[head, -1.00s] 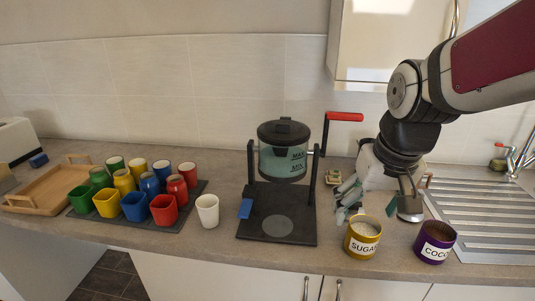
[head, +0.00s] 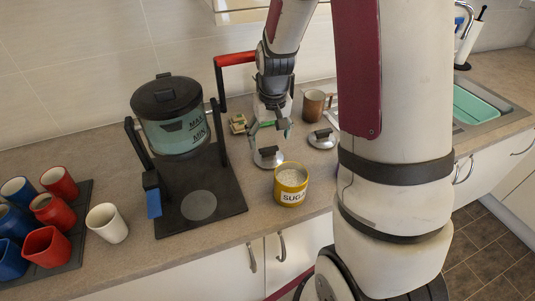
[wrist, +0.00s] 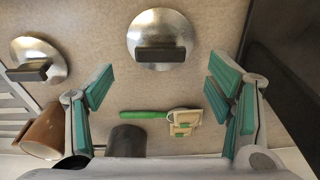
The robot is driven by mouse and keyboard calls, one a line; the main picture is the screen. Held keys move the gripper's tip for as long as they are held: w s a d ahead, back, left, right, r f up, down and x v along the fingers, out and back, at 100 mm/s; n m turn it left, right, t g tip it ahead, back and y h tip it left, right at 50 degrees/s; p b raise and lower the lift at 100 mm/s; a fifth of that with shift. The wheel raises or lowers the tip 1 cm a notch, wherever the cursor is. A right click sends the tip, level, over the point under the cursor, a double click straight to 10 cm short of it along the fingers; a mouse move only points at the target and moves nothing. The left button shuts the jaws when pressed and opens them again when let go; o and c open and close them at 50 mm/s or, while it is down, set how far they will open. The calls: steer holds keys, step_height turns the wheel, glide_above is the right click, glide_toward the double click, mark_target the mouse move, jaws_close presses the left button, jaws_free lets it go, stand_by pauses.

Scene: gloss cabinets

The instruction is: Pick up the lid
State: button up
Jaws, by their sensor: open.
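Two round metal lids with dark bar handles lie flat on the counter. The nearer lid (head: 268,157) is just behind the sugar pot; in the wrist view it is at top centre (wrist: 162,30). The other lid (head: 322,138) is farther right in the head view and at upper left in the wrist view (wrist: 38,58). My gripper (head: 272,130) points down above the counter, a little behind the nearer lid. In the wrist view its teal-padded fingers (wrist: 160,90) are wide apart with nothing between them. The lid lies beyond the fingertips, untouched.
The yellow sugar pot (head: 291,185), open at the top, stands in front of the nearer lid. The dark coffee machine (head: 200,200) stands left. A brown mug (head: 313,105) and a green-handled tool (wrist: 145,115) are close by. My arm covers the counter to the right.

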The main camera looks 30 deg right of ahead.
mark_target(269, 148)
steer(key=shift+w+f+p, duration=0.15)
steer(key=shift+w+f, duration=0.05)
steer(key=shift+f, duration=1.3)
steer(key=shift+w+f+p, duration=0.15)
steer(key=shift+f, duration=1.3)
steer(key=c, duration=1.3)
